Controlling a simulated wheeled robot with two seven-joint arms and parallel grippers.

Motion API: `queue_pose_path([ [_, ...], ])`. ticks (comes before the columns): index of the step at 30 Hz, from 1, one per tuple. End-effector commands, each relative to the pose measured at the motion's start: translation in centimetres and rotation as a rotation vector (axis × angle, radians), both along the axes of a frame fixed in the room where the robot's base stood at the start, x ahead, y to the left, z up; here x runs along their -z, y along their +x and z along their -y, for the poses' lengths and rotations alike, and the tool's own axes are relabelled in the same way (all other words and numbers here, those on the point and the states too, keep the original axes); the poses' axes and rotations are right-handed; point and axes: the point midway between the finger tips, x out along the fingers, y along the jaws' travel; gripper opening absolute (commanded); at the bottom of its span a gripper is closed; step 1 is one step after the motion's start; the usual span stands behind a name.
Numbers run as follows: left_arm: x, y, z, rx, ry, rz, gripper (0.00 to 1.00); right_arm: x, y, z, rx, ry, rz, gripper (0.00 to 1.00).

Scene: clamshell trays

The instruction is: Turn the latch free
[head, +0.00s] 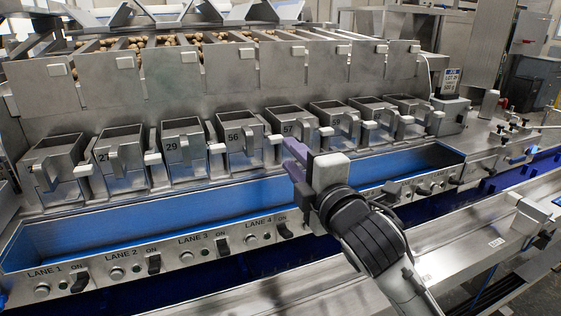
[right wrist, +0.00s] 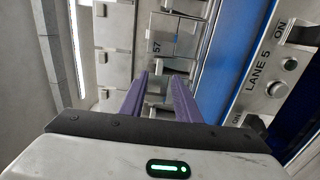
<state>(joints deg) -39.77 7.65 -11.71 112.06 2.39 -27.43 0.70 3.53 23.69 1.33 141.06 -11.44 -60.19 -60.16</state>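A row of metal clamshell trays with number labels runs across the machine in the head view, each with a metal handle-like latch piece on its front. The tray marked 57 (head: 290,124) is just behind my right gripper (head: 294,158); its label face (right wrist: 168,48) also shows in the right wrist view. My right gripper's purple fingers (right wrist: 162,88) are apart, pointing at this tray. A small metal piece (right wrist: 158,68) shows near the fingertips; I cannot tell whether they touch it. Which part is the task's latch is unclear. My left gripper is not in view.
A blue trough (head: 150,220) runs below the trays. Under it is a panel with lane knobs and black switches (head: 154,263). Upper hoppers (head: 230,75) with brown pieces stand above. A box with a label (head: 450,108) stands at the right end.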

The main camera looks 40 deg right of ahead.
Motion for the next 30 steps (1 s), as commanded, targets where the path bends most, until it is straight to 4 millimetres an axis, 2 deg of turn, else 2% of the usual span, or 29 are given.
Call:
queue_pose_path([
  [1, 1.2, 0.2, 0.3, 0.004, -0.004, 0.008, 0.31, 0.6, 0.3, 0.1, 0.000, -0.001, 0.007, 0.30],
  [8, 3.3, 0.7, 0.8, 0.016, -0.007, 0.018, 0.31, 0.5, 1.1, 0.3, -0.003, -0.005, 0.003, 0.30],
  [10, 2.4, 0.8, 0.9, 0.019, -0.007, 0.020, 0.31, -0.1, 2.3, 0.6, -0.003, -0.002, -0.005, 0.30],
  [15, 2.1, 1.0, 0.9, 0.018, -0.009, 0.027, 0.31, -0.1, 4.8, 1.2, -0.003, -0.003, -0.005, 0.30],
  [18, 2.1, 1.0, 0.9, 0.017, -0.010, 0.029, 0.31, -0.1, 5.6, 1.3, -0.004, -0.003, -0.005, 0.30],
  [29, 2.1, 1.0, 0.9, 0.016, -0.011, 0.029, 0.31, -0.1, 6.1, 1.5, -0.004, -0.003, -0.004, 0.30],
  [30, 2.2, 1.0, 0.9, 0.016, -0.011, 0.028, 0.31, -0.1, 6.1, 1.5, -0.004, -0.003, -0.004, 0.25],
])
